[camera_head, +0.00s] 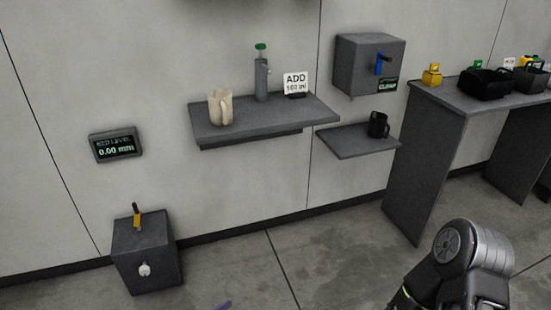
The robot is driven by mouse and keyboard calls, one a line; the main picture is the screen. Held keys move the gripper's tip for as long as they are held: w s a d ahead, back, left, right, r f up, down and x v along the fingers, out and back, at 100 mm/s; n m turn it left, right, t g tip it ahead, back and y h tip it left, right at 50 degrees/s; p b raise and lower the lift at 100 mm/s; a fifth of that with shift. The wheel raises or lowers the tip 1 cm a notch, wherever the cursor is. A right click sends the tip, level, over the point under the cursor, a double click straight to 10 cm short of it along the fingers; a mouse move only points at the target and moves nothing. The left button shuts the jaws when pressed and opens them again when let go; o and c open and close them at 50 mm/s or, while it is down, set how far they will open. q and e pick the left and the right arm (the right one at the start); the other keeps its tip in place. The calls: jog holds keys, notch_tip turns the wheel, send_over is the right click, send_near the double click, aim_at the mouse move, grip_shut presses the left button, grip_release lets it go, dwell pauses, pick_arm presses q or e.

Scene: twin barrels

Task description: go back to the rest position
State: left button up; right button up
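A dark grey and silver link of my own arm (465,265) shows at the bottom right. No fingertips of either gripper show. My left gripper is out of view, and so is my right gripper. A beige mug (220,108) stands on the wall shelf (265,117), apart from a grey bottle with a green top (261,75). A black mug (378,125) stands on the lower shelf (345,142), below a grey wall box with a blue lever (369,66).
A grey table (434,150) at the right bears black baskets (487,82) and a yellow item (432,75). A grey floor box (145,250) with an orange lever stands at the left, below a wall display reading 0.00 mm (116,146).

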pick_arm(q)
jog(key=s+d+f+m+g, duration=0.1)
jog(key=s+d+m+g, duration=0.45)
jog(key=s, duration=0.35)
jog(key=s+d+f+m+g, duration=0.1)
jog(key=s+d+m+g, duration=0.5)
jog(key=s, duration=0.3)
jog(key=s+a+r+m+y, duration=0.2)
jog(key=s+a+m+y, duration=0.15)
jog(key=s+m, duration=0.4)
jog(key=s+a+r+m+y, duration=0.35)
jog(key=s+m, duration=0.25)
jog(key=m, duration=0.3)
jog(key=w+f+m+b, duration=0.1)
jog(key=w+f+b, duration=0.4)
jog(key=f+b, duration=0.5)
pick_arm(e)
notch_tip(320, 180, down, 11)
jog(key=w+d, duration=0.2)
pick_arm(q)
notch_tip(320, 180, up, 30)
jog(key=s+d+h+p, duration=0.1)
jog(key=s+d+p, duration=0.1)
jog(key=p, duration=2.6)
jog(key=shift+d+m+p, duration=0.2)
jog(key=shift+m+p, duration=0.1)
pick_arm(e)
notch_tip(320, 180, up, 30)
jog(key=s+a, duration=0.2)
jog(key=shift+f, duration=0.2)
